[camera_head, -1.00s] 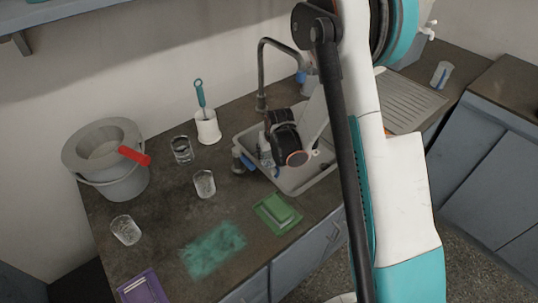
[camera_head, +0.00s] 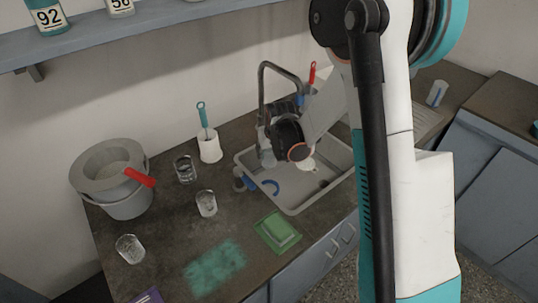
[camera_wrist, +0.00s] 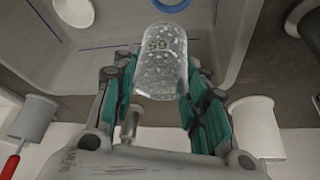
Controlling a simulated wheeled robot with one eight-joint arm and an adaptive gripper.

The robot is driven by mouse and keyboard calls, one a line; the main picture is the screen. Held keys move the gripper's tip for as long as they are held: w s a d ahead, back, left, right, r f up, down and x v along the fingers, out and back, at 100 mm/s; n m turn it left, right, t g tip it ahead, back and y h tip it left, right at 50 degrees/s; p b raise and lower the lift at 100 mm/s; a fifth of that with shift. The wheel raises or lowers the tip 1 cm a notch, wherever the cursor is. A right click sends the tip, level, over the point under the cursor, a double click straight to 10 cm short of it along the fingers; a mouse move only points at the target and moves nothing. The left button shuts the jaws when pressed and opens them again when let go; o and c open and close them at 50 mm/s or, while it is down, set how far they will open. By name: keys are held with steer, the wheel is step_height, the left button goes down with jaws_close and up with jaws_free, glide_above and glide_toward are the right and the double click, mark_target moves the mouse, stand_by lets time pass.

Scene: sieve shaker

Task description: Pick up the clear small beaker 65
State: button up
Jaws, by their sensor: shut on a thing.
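The clear small beaker (camera_wrist: 160,65) is speckled glass and shows a marking that looks like 65, upside down in the wrist view. My gripper (camera_wrist: 158,72) is shut on it, with a teal-padded finger on either side. The beaker is over the sink (camera_wrist: 222,60), apart from the sink floor. In the head view my dark wrist hangs over the left part of the sink (camera_head: 338,168), beside the tap, and mostly hides the grip.
A grey tap (camera_head: 262,85) stands close to my wrist.

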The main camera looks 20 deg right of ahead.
steer(key=shift+r+p, duration=0.75)
steer(key=shift+r, duration=1.7)
steer(key=shift+s, duration=0.1)
steer(key=s+f, duration=0.2)
steer(key=s, duration=1.1)
